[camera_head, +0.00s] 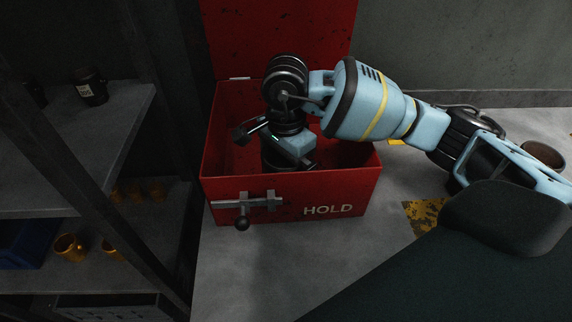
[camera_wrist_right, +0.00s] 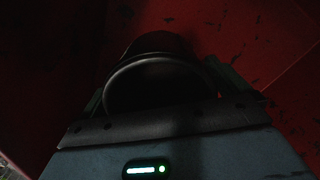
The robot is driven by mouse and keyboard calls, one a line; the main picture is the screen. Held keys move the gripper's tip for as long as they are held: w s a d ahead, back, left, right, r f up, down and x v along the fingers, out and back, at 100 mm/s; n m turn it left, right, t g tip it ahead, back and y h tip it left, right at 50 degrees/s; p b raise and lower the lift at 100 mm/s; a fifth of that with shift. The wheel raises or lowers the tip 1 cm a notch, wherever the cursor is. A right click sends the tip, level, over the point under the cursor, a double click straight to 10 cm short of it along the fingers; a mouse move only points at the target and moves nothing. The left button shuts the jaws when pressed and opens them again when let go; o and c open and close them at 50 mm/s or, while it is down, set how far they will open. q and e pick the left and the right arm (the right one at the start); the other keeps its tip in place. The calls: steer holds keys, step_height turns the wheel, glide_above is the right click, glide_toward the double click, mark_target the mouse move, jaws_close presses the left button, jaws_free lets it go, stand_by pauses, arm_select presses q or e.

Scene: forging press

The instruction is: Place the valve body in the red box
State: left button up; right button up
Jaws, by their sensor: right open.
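The red box (camera_head: 230,182), marked HOLD, stands on the grey surface with its lid raised at the back. My right gripper (camera_head: 287,164) reaches down inside it, and the front wall hides its lower end. In the right wrist view, a dark round part with a curved rim (camera_wrist_right: 158,67), apparently the valve body, sits just beyond the gripper's palm against the red inside. My right gripper is open around or beside this part; the dark picture does not show which, nor whether it touches the box floor. My left gripper is not in view.
A latch with a knob (camera_head: 243,205) sticks out of the box front. A dark shelf unit (camera_head: 85,150) stands at left with several orange cups and dark containers. A brown round vessel (camera_head: 543,154) is at far right. Grey surface in front of the box is clear.

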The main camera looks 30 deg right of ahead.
step_height(320, 180, up, 12)
steer(key=shift+f, duration=0.15)
stand_by(1.5)
steer(key=shift+c, duration=0.3)
